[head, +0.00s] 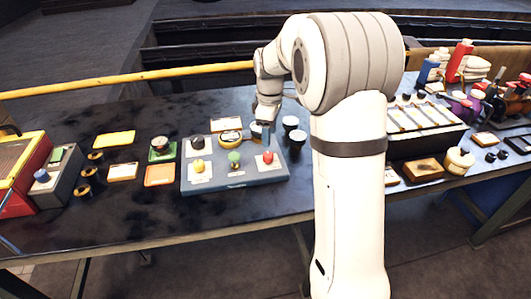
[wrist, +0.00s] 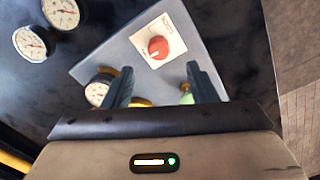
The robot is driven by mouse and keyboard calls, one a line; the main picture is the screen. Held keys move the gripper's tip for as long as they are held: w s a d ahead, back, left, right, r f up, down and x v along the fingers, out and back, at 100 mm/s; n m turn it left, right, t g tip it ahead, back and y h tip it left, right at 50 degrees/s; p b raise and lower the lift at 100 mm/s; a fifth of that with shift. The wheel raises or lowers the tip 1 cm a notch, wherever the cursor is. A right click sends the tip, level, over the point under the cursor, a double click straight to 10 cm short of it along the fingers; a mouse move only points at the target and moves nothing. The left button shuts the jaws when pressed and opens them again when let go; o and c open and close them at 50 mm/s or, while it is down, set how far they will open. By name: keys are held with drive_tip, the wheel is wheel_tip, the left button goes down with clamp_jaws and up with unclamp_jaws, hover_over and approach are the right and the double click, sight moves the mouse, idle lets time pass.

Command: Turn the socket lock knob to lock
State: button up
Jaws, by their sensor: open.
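A grey-blue panel (head: 228,179) on the dark bench carries several knobs. A red knob (head: 267,158) sits at its right on a white plate; it also shows in the wrist view (wrist: 158,47), with a pale pointer mark. A green knob (head: 234,158), a yellow knob (head: 197,166) and a black knob (head: 197,143) sit to its left. My gripper (head: 264,124) is open and empty above the panel's back right part. Its fingers (wrist: 160,82) show apart in the wrist view, the red knob beyond them.
Two round gauges (wrist: 60,13) stand just right of the panel in the head view. A gauge (head: 230,137) is on the panel's back edge. A red and yellow box (head: 22,170) is at far left; bottles (head: 459,60) and a tray crowd the right. Bench front-left is clear.

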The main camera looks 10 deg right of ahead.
sight(269, 154)
drive_tip(key=shift+w+f, duration=0.15)
drive_tip(key=shift+f, duration=0.3)
wheel_tip(269, 154, down, 7)
drive_tip(key=shift+f, duration=0.15)
